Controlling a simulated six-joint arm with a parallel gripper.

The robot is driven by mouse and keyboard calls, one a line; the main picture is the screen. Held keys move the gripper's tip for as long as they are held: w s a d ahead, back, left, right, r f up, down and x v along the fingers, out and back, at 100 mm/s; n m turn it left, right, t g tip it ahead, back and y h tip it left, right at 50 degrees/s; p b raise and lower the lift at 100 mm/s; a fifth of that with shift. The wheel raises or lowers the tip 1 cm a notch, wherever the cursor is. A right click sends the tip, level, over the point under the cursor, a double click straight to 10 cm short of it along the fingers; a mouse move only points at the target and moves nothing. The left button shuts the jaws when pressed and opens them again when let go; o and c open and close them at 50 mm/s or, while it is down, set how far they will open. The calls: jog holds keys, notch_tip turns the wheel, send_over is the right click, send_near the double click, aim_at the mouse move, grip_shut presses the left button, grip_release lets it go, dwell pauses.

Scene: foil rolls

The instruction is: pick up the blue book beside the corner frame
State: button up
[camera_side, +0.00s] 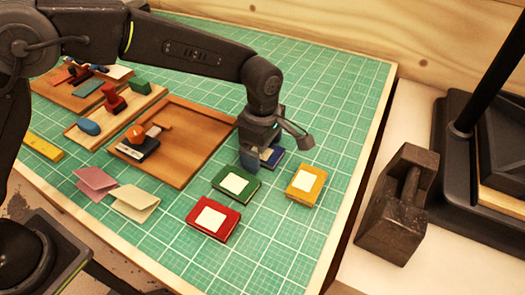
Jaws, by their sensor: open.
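The blue book (274,158) lies flat on the green cutting mat, just right of a wooden tray (178,181). It is partly hidden behind my gripper (249,166). My gripper points down at the book's left side and is open. I cannot tell whether its fingers touch the book or stand around its edge. I cannot make out with certainty which thing is the corner frame; the wooden tray is the closest framed thing to the book.
Close by lie a green book (236,184), a yellow book (305,185) and a red book (213,218). Pink (95,182) and cream (134,201) folded cards lie front left. A dark metal block (397,205) stands right of the mat. The mat's far right is clear.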

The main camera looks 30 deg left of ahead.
jog(key=c, duration=1)
jog(key=shift+r, duration=0.1)
